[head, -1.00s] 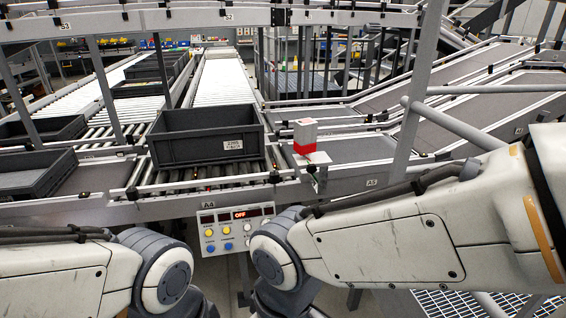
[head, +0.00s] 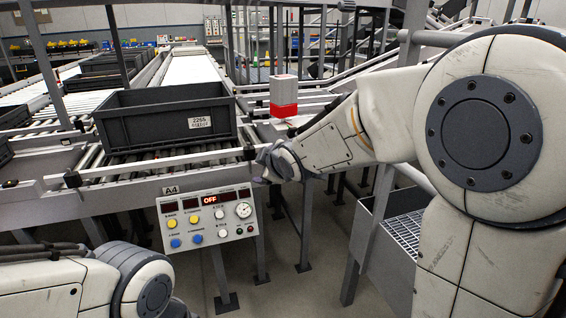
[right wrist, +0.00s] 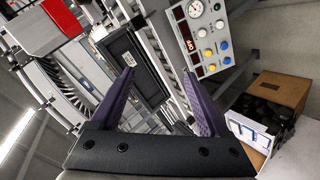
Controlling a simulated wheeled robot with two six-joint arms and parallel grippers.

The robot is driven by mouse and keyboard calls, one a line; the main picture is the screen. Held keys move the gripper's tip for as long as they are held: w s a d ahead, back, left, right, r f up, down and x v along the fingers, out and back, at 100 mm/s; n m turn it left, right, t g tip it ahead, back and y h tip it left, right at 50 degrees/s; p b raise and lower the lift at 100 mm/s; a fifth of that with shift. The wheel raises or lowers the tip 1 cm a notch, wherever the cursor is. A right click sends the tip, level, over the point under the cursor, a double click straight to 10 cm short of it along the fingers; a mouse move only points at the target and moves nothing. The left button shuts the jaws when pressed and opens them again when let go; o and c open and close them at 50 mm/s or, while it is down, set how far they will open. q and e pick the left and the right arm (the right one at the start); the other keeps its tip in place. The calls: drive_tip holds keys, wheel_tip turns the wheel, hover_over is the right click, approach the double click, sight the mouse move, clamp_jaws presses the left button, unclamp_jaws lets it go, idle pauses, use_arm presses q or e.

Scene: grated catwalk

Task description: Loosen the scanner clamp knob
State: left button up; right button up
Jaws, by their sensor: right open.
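The scanner (head: 284,96), a grey box with a red lower band, stands on a bracket beside the conveyor in the head view. Its red and grey body also shows at the upper left of the right wrist view (right wrist: 62,32). I cannot make out the clamp knob; my right arm covers the area below the scanner in the head view. My right gripper (head: 264,168) is in front of the conveyor's front rail, below and left of the scanner. In the right wrist view its two purple fingers (right wrist: 160,74) are apart with nothing between them. My left gripper is out of view.
A grey tote (head: 165,118) sits on the rollers. A control panel (head: 207,218) with buttons, a gauge and a red OFF display hangs below the front rail. A cardboard box (right wrist: 275,92) shows at the right of the right wrist view.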

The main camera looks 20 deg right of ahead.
drive_tip(key=w+d+f+n+t+b, duration=0.2)
drive_tip(key=w+d+f+t+b, duration=0.1)
drive_tip(key=w+d+b, duration=0.4)
drive_tip(key=n+t+b, duration=0.3)
drive_tip(key=n, duration=0.1)
approach(294, 134)
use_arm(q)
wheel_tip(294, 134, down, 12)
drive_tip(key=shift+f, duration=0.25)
use_arm(e)
drive_tip(key=shift+h, duration=0.4)
drive_tip(key=w, duration=0.9)
drive_tip(key=shift+w+a+f, duration=0.1)
drive_tip(key=shift+a+f, duration=0.05)
drive_tip(key=shift+a, duration=0.15)
clamp_jaws()
